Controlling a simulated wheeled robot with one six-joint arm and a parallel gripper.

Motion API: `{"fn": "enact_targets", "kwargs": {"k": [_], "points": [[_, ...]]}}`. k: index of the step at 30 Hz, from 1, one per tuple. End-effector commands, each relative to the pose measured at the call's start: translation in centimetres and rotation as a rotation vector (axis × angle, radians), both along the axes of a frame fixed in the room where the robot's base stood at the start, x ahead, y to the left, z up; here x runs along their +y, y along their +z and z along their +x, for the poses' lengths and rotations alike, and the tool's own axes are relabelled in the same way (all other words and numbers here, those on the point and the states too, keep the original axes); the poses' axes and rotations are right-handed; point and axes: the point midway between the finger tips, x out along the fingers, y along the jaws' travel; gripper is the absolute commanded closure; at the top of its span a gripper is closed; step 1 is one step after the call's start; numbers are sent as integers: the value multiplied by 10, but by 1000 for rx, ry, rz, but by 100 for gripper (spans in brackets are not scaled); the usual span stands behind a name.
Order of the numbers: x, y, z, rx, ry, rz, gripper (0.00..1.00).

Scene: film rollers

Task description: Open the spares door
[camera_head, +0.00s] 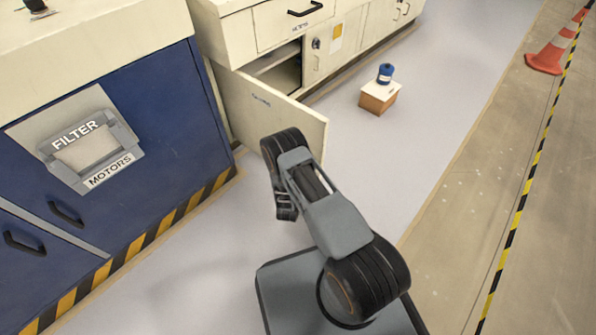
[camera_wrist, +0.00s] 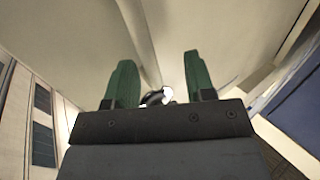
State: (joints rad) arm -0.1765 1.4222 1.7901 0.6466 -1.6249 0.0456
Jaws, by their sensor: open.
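The cream cabinet door (camera_head: 268,112) stands swung out from the cabinet, with the dark inside of the cupboard (camera_head: 283,72) showing behind it. A small label on the door is too small to read surely. My arm's end hangs in front of the door's free edge, and the gripper's fingers are hidden or too dark to make out in the head view. In the wrist view, my gripper (camera_wrist: 160,62) has its two green fingers apart. A small dark and bright rounded thing shows between their bases; I cannot tell what it is. No handle on the door is visible.
A blue cabinet (camera_head: 160,130) marked FILTER MOTORS stands left. Beyond the door, a small box (camera_head: 378,97) with a blue canister (camera_head: 385,73) stands on the floor. A traffic cone (camera_head: 555,50) and striped tape (camera_head: 520,205) are at right. Grey floor between is clear.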

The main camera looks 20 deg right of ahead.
Motion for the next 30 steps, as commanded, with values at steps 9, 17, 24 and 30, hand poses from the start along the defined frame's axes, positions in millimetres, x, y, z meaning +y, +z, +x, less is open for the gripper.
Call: {"fn": "enact_targets", "kwargs": {"k": [9, 17, 24, 30], "points": [[4, 2, 4, -8, 15, 0, 63], [14, 3, -16, -3, 18, 1, 63], [34, 3, -61, 0, 12, -1, 63], [49, 2, -94, 0, 7, -1, 63]]}}
